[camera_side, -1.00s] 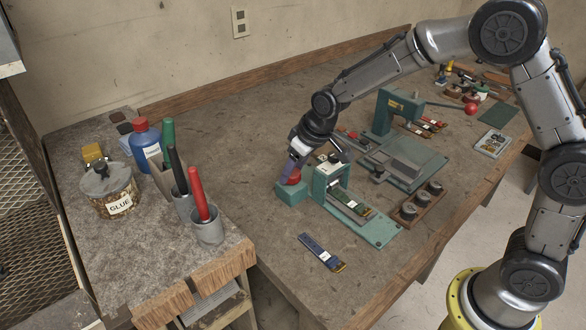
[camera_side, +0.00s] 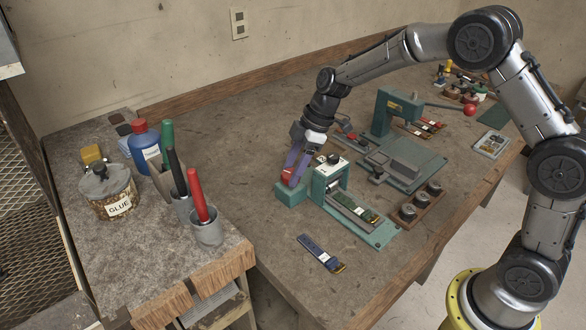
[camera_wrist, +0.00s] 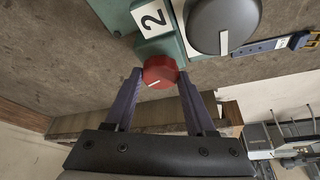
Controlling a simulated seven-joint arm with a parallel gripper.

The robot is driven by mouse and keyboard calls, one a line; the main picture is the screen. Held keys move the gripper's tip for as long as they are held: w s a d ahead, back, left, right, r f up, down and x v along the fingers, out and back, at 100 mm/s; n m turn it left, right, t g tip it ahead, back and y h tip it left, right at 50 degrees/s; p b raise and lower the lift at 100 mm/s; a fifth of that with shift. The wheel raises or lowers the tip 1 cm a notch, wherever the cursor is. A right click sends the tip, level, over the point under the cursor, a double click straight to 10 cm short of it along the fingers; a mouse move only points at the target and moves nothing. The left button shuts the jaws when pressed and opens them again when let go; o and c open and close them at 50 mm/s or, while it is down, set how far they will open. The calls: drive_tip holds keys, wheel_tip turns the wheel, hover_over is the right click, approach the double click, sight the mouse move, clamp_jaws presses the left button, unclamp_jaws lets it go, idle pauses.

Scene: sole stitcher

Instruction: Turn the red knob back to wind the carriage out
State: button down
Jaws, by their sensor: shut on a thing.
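The red knob (camera_side: 287,175) sits on a green block (camera_side: 291,193) at the left end of a green machine (camera_side: 325,180). My gripper (camera_side: 291,172) is shut on the red knob, with its purple fingers coming down from above. In the wrist view the red knob (camera_wrist: 160,69), with a white pointer line, sits between the two fingertips (camera_wrist: 159,76). The machine's low bed (camera_side: 360,217) carries a dark strip (camera_side: 350,207). I cannot clearly tell the carriage apart from the bed and strip. A large grey dial (camera_wrist: 222,27) is beside a label "2" (camera_wrist: 152,19) in the wrist view.
A blue strap (camera_side: 321,253) lies loose in front of the machine. A wooden tray of dark round pieces (camera_side: 420,203) is at its right. A green press (camera_side: 395,112) stands behind. Cups with coloured handles (camera_side: 205,228) and a glue jar (camera_side: 110,195) are at left.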

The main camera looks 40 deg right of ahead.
drive_tip(key=n+g, duration=0.1)
drive_tip(key=n, duration=0.2)
drive_tip(key=shift+w+d+n, duration=0.1)
drive_tip(key=shift+w+n, duration=0.05)
drive_tip(key=shift+n, duration=0.25)
drive_tip(key=n+g, duration=0.1)
drive_tip(key=n, duration=0.2)
drive_tip(key=shift+f+n+g, duration=0.1)
drive_tip(key=shift+n+g, duration=0.2)
drive_tip(key=shift+g, duration=0.1)
drive_tip(key=n+g, duration=0.1)
drive_tip(key=n, duration=0.2)
drive_tip(key=shift+w+n, duration=0.15)
drive_tip(key=shift+n, duration=0.15)
drive_tip(key=shift+n+g+h, duration=0.4)
drive_tip(key=shift+n+g, duration=0.2)
drive_tip(key=shift+n, duration=1)
drive_tip(key=shift+w, duration=0.1)
drive_tip(key=shift+c, duration=1.2)
unclamp_jaws()
